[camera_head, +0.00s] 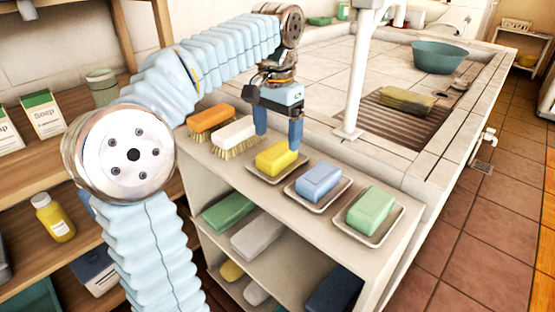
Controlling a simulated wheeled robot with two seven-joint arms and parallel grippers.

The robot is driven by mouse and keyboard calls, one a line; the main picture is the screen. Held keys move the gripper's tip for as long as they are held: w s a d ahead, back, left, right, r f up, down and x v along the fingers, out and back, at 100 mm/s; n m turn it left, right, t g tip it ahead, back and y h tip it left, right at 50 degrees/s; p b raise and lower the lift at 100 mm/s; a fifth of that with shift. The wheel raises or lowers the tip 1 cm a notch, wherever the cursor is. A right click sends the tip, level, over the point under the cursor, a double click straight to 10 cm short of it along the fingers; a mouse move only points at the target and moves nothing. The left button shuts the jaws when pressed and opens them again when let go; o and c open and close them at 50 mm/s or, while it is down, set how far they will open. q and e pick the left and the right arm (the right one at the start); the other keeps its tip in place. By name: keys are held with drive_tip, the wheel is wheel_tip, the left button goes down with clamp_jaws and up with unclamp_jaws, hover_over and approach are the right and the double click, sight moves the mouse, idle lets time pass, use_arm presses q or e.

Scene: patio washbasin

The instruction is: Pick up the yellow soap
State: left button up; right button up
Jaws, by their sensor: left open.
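The yellow soap (277,158) lies in a small beige dish (262,178) on the top of a low shelf unit. My left gripper (278,138) points down with its two blue fingers apart. Its fingers are just above and behind the yellow soap, one near its left end and one near its right end. I cannot tell whether they touch the soap. Nothing shows between the fingers. My right gripper does not show.
Blue soap (318,181) and green soap (371,210) sit in dishes to the right. A white brush (235,136) and an orange brush (210,121) lie close on the left. The tiled basin (400,115) with its white post (358,80) stands behind.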

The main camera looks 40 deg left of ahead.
sight(279, 150)
use_arm(q)
drive_tip(key=f, duration=0.3)
drive_tip(key=shift+w+f, duration=0.3)
drive_tip(key=shift+f, duration=0.1)
drive_tip(key=c, duration=1.3)
drive_tip(key=shift+o, duration=0.2)
drive_tip(key=shift+r, duration=0.15)
wheel_tip(279, 150, up, 10)
drive_tip(key=p, duration=0.2)
